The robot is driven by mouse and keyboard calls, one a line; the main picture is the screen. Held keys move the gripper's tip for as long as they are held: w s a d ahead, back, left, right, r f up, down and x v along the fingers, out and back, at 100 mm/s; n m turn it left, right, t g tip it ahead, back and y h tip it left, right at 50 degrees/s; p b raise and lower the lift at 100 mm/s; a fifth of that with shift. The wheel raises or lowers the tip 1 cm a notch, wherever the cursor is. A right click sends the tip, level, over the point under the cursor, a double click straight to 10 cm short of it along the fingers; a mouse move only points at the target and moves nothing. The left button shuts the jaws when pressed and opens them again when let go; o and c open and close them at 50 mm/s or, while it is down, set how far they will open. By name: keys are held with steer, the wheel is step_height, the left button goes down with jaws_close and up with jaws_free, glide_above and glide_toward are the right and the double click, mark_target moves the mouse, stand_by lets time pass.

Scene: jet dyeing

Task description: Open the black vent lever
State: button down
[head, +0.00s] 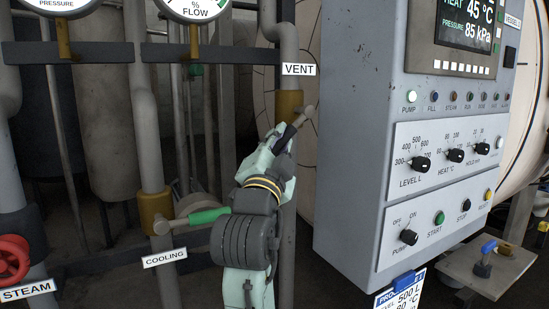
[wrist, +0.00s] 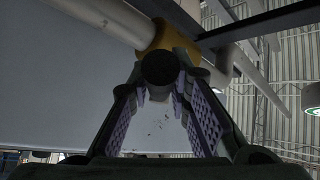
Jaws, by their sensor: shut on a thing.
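The VENT sign (head: 299,69) hangs on a vertical grey pipe above a brass valve body (head: 288,103). The black vent lever (head: 291,130) slants from a metal pivot at upper right down and left across the pipe. My gripper (head: 286,137) is shut on its black handle, and the fingers hide part of it. In the wrist view, the round black end of the lever (wrist: 160,68) sits between my two purple-padded fingers, with the brass valve body (wrist: 178,40) just behind it.
The grey control panel (head: 350,130) stands close on the right of the lever. A green-handled cooling valve (head: 208,215) is at lower left, near my arm. A red steam handwheel (head: 12,258) is farther left. Gauges and a dark crossbar are above.

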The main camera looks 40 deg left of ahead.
steer(key=w+d+f+n+g+y+b, duration=0.2)
steer(key=w+n+g+y+b, duration=0.3)
steer(key=n+y, duration=0.8)
steer(key=shift+w+d+f+n+b, duration=0.3)
steer(key=shift+w+f+n+b, duration=0.3)
steer(key=shift+n+b, duration=1.1)
steer(key=shift+n, duration=0.3)
steer(key=c, duration=1.5)
jaws_free()
steer(key=shift+o, duration=0.2)
steer(key=shift+r, duration=0.1)
steer(key=v, duration=1.2)
